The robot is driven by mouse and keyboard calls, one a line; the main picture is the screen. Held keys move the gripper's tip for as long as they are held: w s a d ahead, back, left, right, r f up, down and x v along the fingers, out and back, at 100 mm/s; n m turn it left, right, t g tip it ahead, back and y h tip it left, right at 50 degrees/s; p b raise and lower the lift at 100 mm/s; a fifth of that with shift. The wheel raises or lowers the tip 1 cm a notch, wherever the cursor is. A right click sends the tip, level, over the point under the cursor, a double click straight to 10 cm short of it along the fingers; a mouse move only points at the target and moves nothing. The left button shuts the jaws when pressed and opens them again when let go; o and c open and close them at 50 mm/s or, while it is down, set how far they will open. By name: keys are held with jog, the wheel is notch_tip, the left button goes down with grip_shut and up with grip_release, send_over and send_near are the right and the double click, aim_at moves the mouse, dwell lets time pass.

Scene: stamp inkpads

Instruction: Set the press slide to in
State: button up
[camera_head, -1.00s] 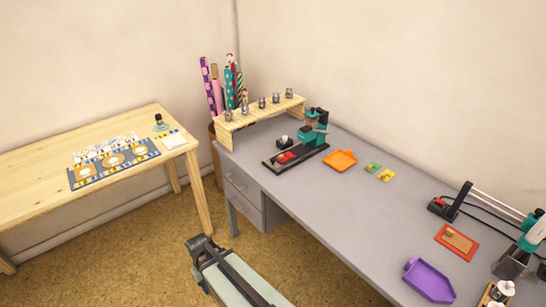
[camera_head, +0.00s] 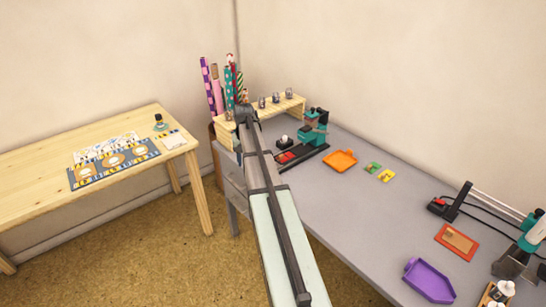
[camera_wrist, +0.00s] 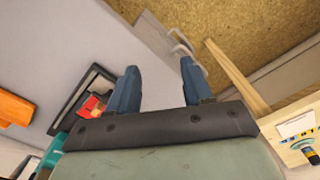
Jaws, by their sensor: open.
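The teal and black press (camera_head: 313,134) stands on the grey desk near the small wooden shelf. A dark flat part with a red pad (camera_head: 286,157) reaches out from its front, toward the desk's front edge. My arm crosses the head view and covers the front end of this part, so I cannot tell how far the slide is out. In the wrist view, the red pad (camera_wrist: 94,106) and the dark frame show left of my fingers. My gripper (camera_wrist: 160,68) is open and empty, apart from the press. I cannot make out the fingers in the head view.
An orange tray (camera_head: 340,160) and small green and yellow pads (camera_head: 379,172) lie right of the press. The wooden shelf (camera_head: 290,104) with metal tins stands behind it. A purple tray (camera_head: 428,281) is farther right. The middle of the desk (camera_head: 370,215) is clear.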

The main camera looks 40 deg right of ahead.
jog(key=d+r+m, duration=0.2)
jog(key=d+r, duration=0.8)
jog(key=d, duration=0.2)
jog(key=f, duration=1.3)
jog(key=shift+s+d+f, duration=0.15)
jog(key=shift+s+f, duration=0.25)
jog(key=shift+c, duration=0.4)
grip_shut()
